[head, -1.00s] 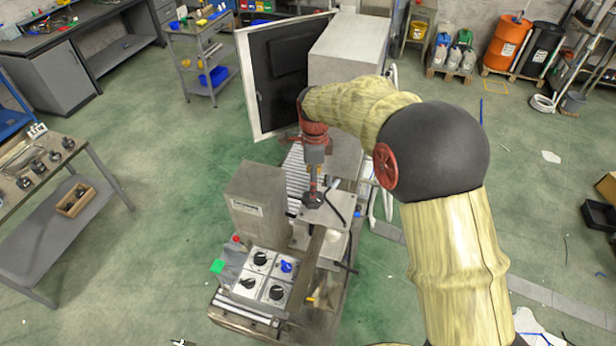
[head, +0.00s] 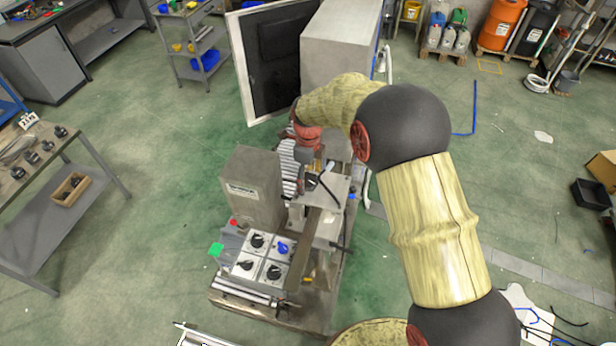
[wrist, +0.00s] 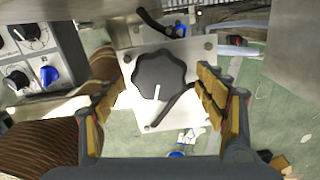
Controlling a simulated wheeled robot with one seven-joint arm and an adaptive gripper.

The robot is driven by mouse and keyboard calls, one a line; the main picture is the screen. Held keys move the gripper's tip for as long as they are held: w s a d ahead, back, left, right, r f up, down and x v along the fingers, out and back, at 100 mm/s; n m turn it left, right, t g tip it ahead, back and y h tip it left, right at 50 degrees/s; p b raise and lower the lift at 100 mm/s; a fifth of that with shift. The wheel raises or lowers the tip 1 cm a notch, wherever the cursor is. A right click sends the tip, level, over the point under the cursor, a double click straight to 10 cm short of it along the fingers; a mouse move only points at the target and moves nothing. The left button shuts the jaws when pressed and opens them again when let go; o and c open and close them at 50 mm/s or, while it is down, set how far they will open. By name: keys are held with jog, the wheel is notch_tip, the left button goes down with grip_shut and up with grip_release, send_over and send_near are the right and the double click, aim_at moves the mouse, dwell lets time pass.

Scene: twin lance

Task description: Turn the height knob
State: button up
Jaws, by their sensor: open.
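A large black lobed knob (wrist: 158,75) with a white pointer line sits on a pale metal plate (wrist: 135,65) in the wrist view. The pointer is toward the bottom of the picture. My gripper (wrist: 161,88) is open, with its yellow-padded fingers spread to the left and right of the knob. I see a gap on each side; I cannot tell how far the knob lies beyond the fingertips. In the head view my gripper (head: 311,178) is above the machine's plate (head: 336,190), and the knob is hard to make out there.
A control panel (head: 262,257) with black knobs and a blue knob (head: 282,248) stands at the machine's front left. A grey box (head: 252,190) rises behind it. A side table (head: 75,165) stands at left; the floor between is clear.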

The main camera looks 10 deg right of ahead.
jog(key=shift+f, duration=0.2)
jog(key=shift+c, duration=0.8)
jog(key=c, duration=1)
jog(key=shift+n, duration=0.3)
